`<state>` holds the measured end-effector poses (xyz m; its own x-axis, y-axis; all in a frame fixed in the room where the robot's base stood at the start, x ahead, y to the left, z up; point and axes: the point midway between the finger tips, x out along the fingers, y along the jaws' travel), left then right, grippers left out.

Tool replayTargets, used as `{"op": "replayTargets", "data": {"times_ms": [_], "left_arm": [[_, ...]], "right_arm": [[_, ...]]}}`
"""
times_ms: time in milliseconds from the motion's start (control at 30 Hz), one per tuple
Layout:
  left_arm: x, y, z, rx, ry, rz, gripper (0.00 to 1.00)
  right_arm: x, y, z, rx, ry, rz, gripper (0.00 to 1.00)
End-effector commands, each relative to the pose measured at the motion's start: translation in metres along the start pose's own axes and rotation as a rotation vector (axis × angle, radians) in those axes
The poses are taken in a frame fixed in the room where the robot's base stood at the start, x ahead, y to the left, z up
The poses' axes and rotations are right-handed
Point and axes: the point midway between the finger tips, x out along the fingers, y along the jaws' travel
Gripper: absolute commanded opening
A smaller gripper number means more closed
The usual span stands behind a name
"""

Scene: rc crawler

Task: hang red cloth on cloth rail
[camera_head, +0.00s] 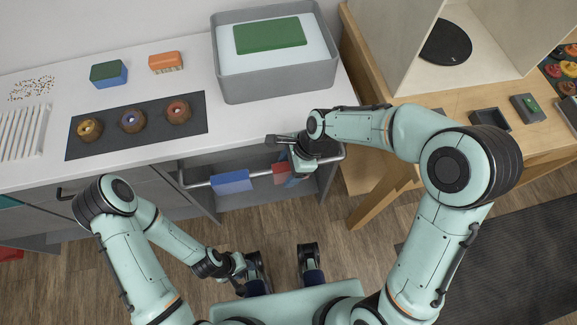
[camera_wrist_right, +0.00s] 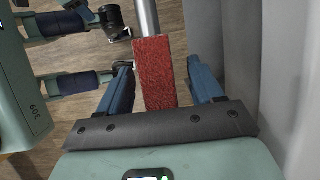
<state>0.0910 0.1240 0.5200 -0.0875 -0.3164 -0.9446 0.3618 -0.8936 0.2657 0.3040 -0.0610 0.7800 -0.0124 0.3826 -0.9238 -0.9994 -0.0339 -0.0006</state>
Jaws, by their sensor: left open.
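The cloth rail (camera_head: 203,184) is a pale bar along the front of the white counter. The red cloth (camera_head: 278,170) hangs over the rail near its right end, partly hidden by my right gripper (camera_head: 288,173). In the right wrist view, the red cloth (camera_wrist_right: 155,72) is draped over the metal rail (camera_wrist_right: 147,18). It lies between the two blue fingers of my right gripper (camera_wrist_right: 163,90), with a gap on both sides. That gripper is open around the cloth. My left gripper (camera_head: 243,275) is low near my base, empty and away from the rail.
A wooden table (camera_head: 477,92) stands at the right.

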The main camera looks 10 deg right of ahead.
Motion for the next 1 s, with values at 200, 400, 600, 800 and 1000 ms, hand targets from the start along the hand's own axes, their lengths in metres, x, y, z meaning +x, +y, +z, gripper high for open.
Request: {"op": "replayTargets", "data": {"times_ms": [200, 400, 600, 800, 1000], "left_arm": [[-0.001, 0.0, 0.0, 0.0, -0.001, 0.0, 0.43], [-0.005, 0.001, 0.003, -0.001, -0.008, -0.002, 0.43], [-0.012, 0.002, 0.006, -0.002, -0.019, -0.004, 0.43], [-0.017, 0.003, 0.009, -0.003, -0.027, -0.006, 0.43], [-0.019, 0.004, 0.009, -0.003, -0.026, -0.006, 0.43]], "right_arm": [[-0.003, 0.0, 0.0, 0.0, 0.0, -0.001, 0.66], [-0.033, -0.001, 0.001, -0.001, -0.001, -0.006, 0.66], [-0.08, -0.001, 0.001, -0.001, -0.001, -0.006, 0.66], [-0.116, -0.001, 0.0, 0.0, 0.0, -0.004, 0.66], [-0.133, 0.0, 0.0, 0.0, 0.0, -0.001, 0.66]]}}
